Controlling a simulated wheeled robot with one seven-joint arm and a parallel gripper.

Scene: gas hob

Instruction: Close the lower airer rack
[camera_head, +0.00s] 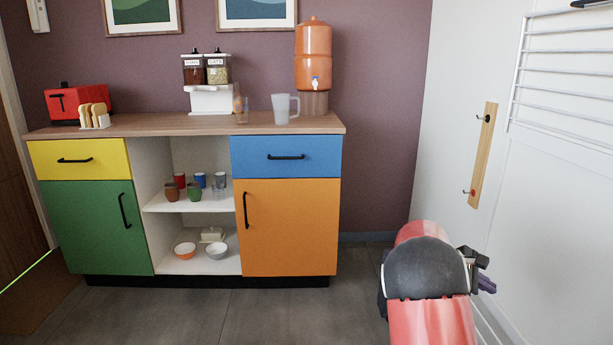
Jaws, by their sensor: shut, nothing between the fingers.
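A white wire airer rack (560,75) shows on the white wall at the upper right, cut off by the picture's edge. White bars of a lower airer rack (486,327) show in part at the bottom right, beside my arm. Most of that rack is hidden behind my arm or out of view, so its angle is hard to tell. My gripper (486,284) shows small at the right of my red and grey arm, with purple fingertips. It is shut and empty, above the visible lower bars. Whether it touches the rack cannot be seen.
A wooden hook rail (483,155) with two hooks is on the right wall above my gripper. A colourful cabinet (289,225) with an open shelf stands at the back wall. Grey floor (260,315) is clear in front of it.

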